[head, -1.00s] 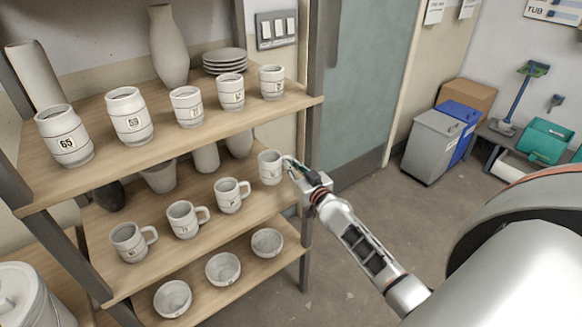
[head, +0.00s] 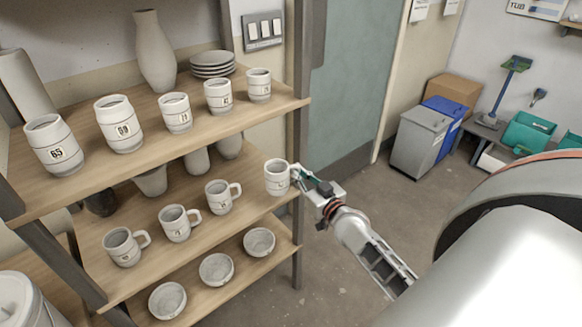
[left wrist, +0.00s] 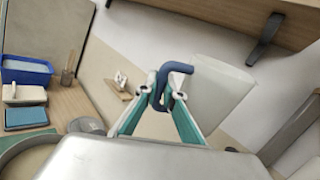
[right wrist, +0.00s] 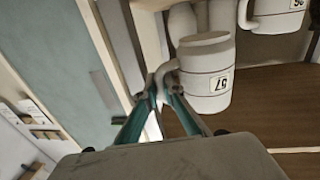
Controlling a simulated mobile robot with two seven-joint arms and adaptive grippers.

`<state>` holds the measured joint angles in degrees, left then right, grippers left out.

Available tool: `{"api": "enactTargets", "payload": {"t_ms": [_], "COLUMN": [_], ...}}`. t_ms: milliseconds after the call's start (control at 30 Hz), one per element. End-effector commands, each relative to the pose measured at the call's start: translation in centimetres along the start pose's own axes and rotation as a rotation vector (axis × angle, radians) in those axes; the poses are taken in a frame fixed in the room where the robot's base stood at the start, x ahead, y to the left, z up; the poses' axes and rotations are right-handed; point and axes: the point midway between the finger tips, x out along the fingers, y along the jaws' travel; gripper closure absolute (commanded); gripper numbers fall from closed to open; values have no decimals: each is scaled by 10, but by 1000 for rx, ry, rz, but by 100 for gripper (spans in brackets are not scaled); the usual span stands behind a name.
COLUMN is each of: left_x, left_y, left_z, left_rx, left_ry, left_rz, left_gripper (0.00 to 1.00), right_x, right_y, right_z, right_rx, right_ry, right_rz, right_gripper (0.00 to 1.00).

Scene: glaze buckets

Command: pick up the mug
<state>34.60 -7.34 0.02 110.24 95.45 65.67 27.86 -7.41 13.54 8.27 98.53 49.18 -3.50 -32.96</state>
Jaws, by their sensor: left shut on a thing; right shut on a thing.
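A pale speckled mug (head: 277,178) is at the right end of the middle shelf board (head: 180,262) in the head view. My right gripper (head: 297,172) is shut on its handle from the right. In the right wrist view the mug (right wrist: 208,88) shows a number label, and the fingertips (right wrist: 168,78) close on its handle. Whether its base is clear of the board cannot be told. My left gripper (left wrist: 163,92) shows only in the left wrist view, shut on a dark blue handle (left wrist: 165,78) beside a pale vessel (left wrist: 217,92).
Several similar mugs (head: 222,197) stand to the left on the same board. Numbered cups (head: 120,124) stand on the board above, and bowls (head: 216,269) below. A shelf post (head: 298,230) is close to the held mug. Open floor (head: 345,235) lies to the right.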

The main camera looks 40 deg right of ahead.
Motion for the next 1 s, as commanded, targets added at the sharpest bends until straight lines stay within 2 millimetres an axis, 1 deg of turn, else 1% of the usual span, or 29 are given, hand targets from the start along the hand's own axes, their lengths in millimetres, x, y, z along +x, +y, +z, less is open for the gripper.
{"api": "enactTargets", "payload": {"t_ms": [33, 500, 800, 1000], "left_x": [0, 0, 0, 0], "left_y": [0, 0, 0, 0], "left_z": [3, 3, 2, 2], "left_rx": [-3, -3, -2, -2], "left_ry": [-5, -5, -5, -5], "left_rz": [-1, -1, -1, -1], "left_gripper": [100, 100, 100, 100], "right_x": [-6, -56, -81, -93], "right_y": [2, 9, 13, 15], "right_z": [-1, -1, -1, -1], "right_rx": [0, 0, 0, 0], "right_ry": [1, 2, 2, 2], "right_rz": [1, 0, 0, 1], "right_gripper": [100, 100, 100, 100]}}
